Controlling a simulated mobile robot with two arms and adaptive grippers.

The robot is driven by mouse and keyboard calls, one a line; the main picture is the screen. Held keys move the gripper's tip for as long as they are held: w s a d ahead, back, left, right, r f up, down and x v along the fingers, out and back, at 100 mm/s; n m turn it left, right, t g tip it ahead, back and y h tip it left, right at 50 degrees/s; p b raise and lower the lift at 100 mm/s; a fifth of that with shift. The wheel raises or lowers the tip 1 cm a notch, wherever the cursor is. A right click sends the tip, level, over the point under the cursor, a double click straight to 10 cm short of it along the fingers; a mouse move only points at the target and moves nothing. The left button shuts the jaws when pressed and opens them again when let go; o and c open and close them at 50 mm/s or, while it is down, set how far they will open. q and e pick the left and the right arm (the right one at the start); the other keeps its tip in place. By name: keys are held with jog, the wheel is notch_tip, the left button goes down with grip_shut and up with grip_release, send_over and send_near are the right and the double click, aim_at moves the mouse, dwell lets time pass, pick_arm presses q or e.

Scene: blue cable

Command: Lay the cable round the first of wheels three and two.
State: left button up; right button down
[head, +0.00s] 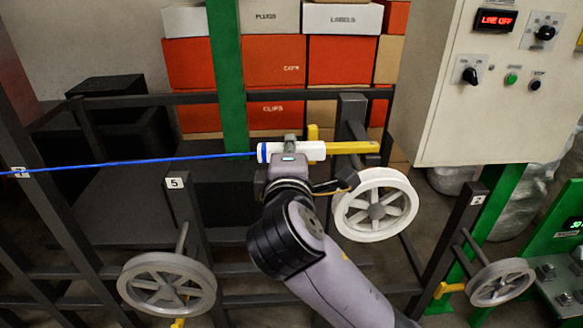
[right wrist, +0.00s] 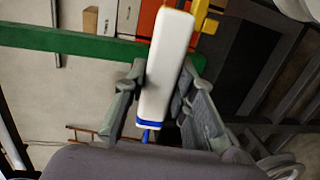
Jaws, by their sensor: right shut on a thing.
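The blue cable (head: 130,162) runs taut from the left edge to a white plug with a blue band (head: 290,151). My right gripper (head: 289,152) is shut on this plug, which also shows between its fingers (right wrist: 165,85) in the right wrist view (right wrist: 168,65). The plug is just above and left of a white spoked wheel (head: 376,205), whose number I cannot see. The cable does not touch this wheel. A grey wheel (head: 501,282) hangs by the plate marked 2 (head: 478,199) at lower right. My left gripper is not in view.
Another grey wheel (head: 167,285) stands by the plate marked 5 (head: 175,183). A yellow bar (head: 352,147) lies in line with the plug's right end. A control cabinet (head: 490,90) is at upper right. A green post (head: 228,75) and stacked boxes (head: 275,62) are behind.

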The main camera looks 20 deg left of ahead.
jog(key=w+d+b, duration=0.3)
jog(key=w+d, duration=0.2)
jog(key=d, duration=0.7)
jog(key=w+d+b, duration=0.3)
jog(key=w+d, duration=0.2)
jog(key=d, duration=0.6)
jog(key=w+d+b, duration=0.3)
jog(key=w+d, duration=0.2)
jog(key=d, duration=0.7)
jog(key=w+d+f+b, duration=0.1)
jog(key=d+f+b, duration=0.1)
jog(key=f, duration=0.5)
jog(key=w+d+f+b, duration=0.1)
jog(key=d+f+b, duration=0.2)
jog(key=f+b, duration=0.2)
jog(key=shift+w+f, duration=0.2)
jog(key=shift+f, duration=1.3)
